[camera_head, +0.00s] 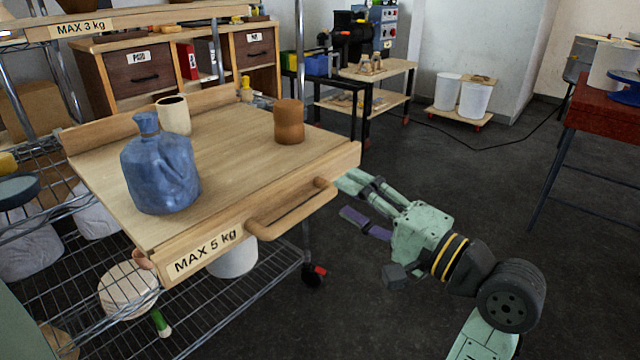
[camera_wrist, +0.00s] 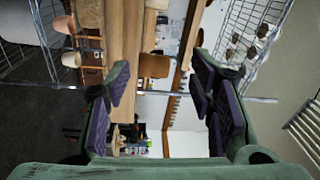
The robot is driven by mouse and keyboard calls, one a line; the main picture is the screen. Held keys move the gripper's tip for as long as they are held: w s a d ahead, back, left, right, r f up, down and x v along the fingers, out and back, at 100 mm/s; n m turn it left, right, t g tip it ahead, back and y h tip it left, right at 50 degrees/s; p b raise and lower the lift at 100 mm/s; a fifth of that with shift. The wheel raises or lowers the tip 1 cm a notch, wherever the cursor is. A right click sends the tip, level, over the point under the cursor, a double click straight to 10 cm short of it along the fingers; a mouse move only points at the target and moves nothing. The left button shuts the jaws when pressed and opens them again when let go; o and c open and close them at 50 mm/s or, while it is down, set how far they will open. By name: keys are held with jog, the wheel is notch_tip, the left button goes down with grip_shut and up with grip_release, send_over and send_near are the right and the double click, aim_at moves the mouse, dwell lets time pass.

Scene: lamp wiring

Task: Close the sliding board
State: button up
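The sliding board (camera_head: 240,140) is a light wooden shelf with a "MAX 5 kg" label, pulled out from the wire rack. A wooden bar handle (camera_head: 290,210) is fixed on its front edge. A blue jug (camera_head: 160,170), a beige cup (camera_head: 173,115) and a brown cup (camera_head: 289,122) stand upright on it. My gripper (camera_head: 352,200) is open and empty, beside the right front corner of the board and right of the handle. In the wrist view, the board (camera_wrist: 124,45) shows edge-on beyond the spread fingers (camera_wrist: 160,95). I cannot tell whether a fingertip touches the board.
The wire rack (camera_head: 200,315) holds several pots below the board. An upper board (camera_head: 150,18) is labelled "MAX 3 kg". Drawers (camera_head: 145,75) stand behind, with white bins (camera_head: 460,95) at the back. A red table (camera_head: 605,120) is at right. The floor (camera_head: 440,165) beyond my gripper is clear.

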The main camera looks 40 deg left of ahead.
aim_at(204, 141)
jog(key=d, duration=0.1)
jog(key=d+f, duration=0.1)
jog(key=d+f+m+g, duration=0.1)
jog(key=shift+s+h, duration=0.3)
jog(key=shift+s, duration=0.05)
jog(key=shift+c, duration=1.3)
jog(key=shift+a, duration=0.2)
jog(key=shift+c, duration=0.7)
jog(key=a, duration=0.4)
jog(key=a+p, duration=0.1)
jog(key=a, duration=0.7)
jog(key=shift+w+a+p, duration=0.1)
jog(key=shift+w+p, duration=0.25)
jog(key=shift+w, duration=0.05)
grip_shut()
jog(key=shift+w+a, duration=0.1)
jog(key=shift+a, duration=0.55)
jog(key=a+p, duration=0.2)
jog(key=a, duration=0.8)
jog(key=w+a+p, duration=0.1)
jog(key=a+p, duration=0.2)
jog(key=a, duration=0.7)
jog(key=w+a+p, duration=0.1)
jog(key=a+p, duration=0.2)
jog(key=a, duration=0.8)
jog(key=shift+w, duration=0.2)
jog(key=shift+r, duration=0.15)
